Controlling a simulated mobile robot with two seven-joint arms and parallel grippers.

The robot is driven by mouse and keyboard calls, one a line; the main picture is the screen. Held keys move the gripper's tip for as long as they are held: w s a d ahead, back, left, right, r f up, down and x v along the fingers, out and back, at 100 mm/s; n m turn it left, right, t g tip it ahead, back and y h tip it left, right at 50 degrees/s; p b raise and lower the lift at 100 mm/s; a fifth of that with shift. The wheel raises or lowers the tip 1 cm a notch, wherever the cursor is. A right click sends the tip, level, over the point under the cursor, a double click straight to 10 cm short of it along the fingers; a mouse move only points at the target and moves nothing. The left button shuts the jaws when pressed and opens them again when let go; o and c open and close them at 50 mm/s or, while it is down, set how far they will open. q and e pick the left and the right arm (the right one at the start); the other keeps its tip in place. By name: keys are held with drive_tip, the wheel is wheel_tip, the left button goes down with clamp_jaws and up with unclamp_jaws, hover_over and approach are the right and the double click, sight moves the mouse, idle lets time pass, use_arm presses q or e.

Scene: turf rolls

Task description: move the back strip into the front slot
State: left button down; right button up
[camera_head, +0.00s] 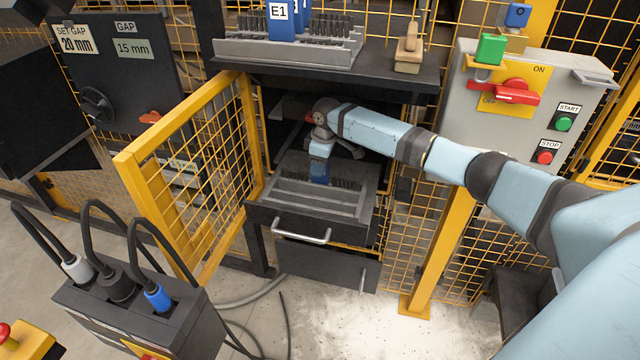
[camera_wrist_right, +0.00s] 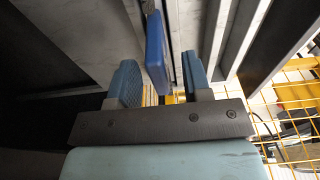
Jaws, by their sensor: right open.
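My right gripper (camera_wrist_right: 160,82) is open, with a blue strip (camera_wrist_right: 155,50) between its two ribbed fingers. Gaps show on both sides of the strip, the smaller on the right. In the head view my right arm reaches over the pulled-out drawer (camera_head: 300,232), with blue (camera_head: 320,172) at the gripper's end; strip and fingertips are hard to separate there. The drawer holds a grey slotted rack (camera_head: 300,200) with dark combs; its front part looks empty. The arm hides part of the rack's back. My left gripper is out of view.
Blue strips, the front one labelled E1 (camera_head: 282,22), stand in a rack on the shelf above. A yellow mesh door (camera_head: 190,180) stands open at left. A grey switch box (camera_head: 470,110) is at right. A cable box (camera_head: 140,310) stands front left.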

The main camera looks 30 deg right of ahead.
wheel_tip(320, 180, down, 2)
drive_tip(key=shift+w+f, duration=0.1)
clamp_jaws()
